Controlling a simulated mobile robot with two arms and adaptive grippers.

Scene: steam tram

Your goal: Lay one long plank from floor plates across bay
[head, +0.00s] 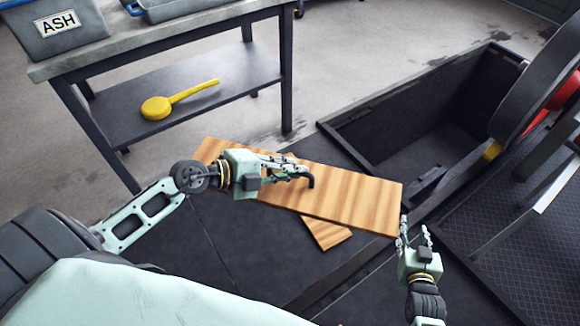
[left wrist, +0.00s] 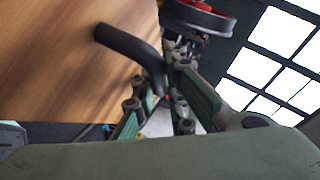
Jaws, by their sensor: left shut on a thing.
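A long wooden plank (head: 350,198) with striped grain slants across the middle of the head view, above the dark floor plates. My left gripper (head: 303,172) is shut on the plank's dark handle (head: 310,182). In the left wrist view the handle (left wrist: 128,42) runs into the jaws beside the plank's face (left wrist: 60,60). A second wooden piece (head: 326,235) shows under the plank, mostly hidden by it. The open bay (head: 430,130) is a dark, sunken box behind and right of the plank. My right gripper (head: 416,228) is open and empty near the plank's right end.
A metal workbench (head: 180,50) stands at upper left, with an ash box (head: 55,25) on top and a yellow long-handled tool (head: 175,100) on its shelf. A large dark wheel (head: 530,85) and red parts border the bay at right. Dark floor plates (head: 215,240) lie bare in front.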

